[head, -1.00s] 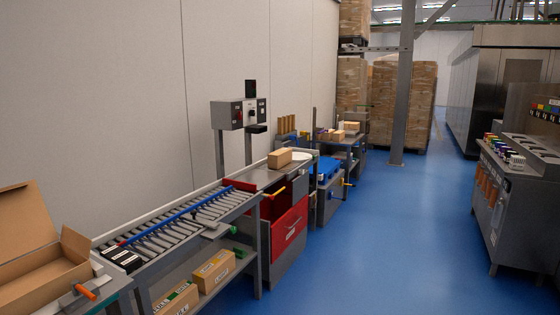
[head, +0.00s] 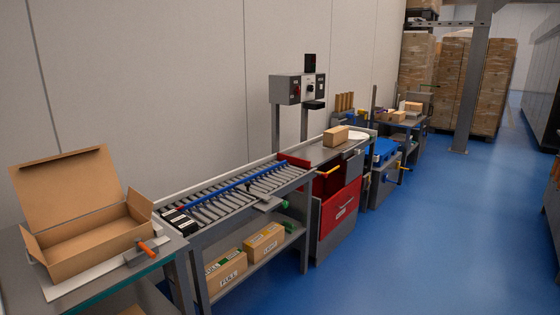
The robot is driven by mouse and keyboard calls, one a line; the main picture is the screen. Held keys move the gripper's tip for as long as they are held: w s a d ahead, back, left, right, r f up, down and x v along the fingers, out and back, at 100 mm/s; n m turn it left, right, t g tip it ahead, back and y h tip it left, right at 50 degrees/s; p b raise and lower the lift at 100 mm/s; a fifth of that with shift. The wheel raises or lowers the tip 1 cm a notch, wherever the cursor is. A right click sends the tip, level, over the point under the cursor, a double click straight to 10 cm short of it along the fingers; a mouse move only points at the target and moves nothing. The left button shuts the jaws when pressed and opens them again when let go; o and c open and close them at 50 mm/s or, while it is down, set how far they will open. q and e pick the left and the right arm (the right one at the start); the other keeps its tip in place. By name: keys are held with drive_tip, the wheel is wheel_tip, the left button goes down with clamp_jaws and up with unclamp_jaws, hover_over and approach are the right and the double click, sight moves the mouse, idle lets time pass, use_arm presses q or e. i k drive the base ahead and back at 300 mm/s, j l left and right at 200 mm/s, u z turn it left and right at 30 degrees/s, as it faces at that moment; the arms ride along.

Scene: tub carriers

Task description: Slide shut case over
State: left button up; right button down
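An open cardboard case (head: 90,240) stands on a grey table at the left in the head view, with its large back lid raised and its side flap folded out. Its visible inside looks empty. A closed cardboard case (head: 336,135) sits on the flat grey top past the far end of the roller conveyor (head: 240,192). Neither of my grippers is in the head view.
An orange-handled tool (head: 143,250) lies beside the open case. Labelled boxes (head: 264,242) rest on the shelf under the conveyor. A control box (head: 287,90) stands behind it. Blue floor (head: 400,250) is clear on the right.

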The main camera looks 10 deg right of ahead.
sight(334, 138)
drive_tip(key=i+l+z, duration=0.4)
drive_tip(key=i, duration=0.45)
drive_tip(key=i+z, duration=0.45)
drive_tip(key=i, duration=0.4)
